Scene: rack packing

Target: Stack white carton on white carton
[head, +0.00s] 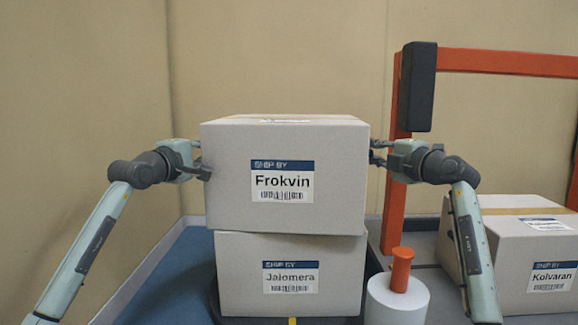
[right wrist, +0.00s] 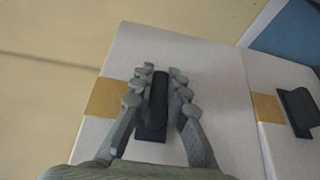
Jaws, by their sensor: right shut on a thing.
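A white carton labelled Frokvin (head: 230,190) is directly above a white carton labelled Jalomera (head: 240,275) in the head view. Their facing edges meet with no clear gap; I cannot tell whether the upper one's weight rests on the lower. The upper carton looks roughly level. My right gripper (head: 376,152) is at its right side. In the right wrist view, the fingers (right wrist: 157,88) are shut around the black handle (right wrist: 152,137) on the Frokvin carton's side. My left gripper (head: 204,160) is at the carton's left side; its fingertips are partly hidden.
A white carton labelled Kolvaran (head: 515,255) is at the right. A white cylinder with an orange top (head: 400,270) stands in front right of the stack. An orange frame (head: 505,62) with a dark block (head: 418,85) rises behind. The lower carton's black handle (right wrist: 298,110) is free.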

